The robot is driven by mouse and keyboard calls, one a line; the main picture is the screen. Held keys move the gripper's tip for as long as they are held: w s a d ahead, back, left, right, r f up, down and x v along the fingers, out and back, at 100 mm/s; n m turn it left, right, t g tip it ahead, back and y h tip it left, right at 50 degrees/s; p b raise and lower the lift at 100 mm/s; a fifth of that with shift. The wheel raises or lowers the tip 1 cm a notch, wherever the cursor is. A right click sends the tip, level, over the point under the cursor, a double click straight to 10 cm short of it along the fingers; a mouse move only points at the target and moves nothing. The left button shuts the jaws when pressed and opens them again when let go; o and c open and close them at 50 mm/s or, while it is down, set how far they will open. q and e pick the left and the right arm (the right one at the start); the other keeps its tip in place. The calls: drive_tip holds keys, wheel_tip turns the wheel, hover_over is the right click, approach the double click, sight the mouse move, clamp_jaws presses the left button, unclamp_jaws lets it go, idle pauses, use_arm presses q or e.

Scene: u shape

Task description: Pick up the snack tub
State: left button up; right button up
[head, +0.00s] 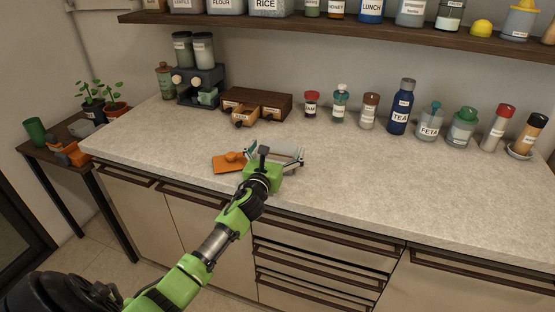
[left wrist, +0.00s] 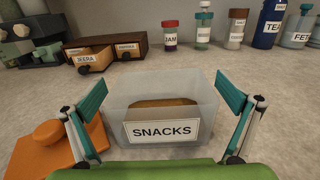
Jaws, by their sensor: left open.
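The snack tub is a clear box with a white SNACKS label and something brown inside; it stands on the counter in the left wrist view (left wrist: 160,110). In the head view the tub (head: 288,150) is partly hidden behind my left gripper (head: 274,157). In the left wrist view my left gripper (left wrist: 163,115) is open, with one teal fingertip on each side of the tub and the tub in front of and between them. I cannot tell if the fingers touch it. An orange lid with a round knob (left wrist: 52,145) lies on the counter left of the tub. My right gripper is not in view.
Behind the tub stands a small drawer box (head: 275,102), its drawers partly open. A jam jar (head: 311,104), a blue tea bottle (head: 401,108) and several other jars line the back. A coffee machine (head: 200,87) stands at left. The counter's right front is clear.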

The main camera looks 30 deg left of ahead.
use_arm(q)
drive_tip(key=c, duration=1.2)
drive_tip(key=shift+r, duration=0.1)
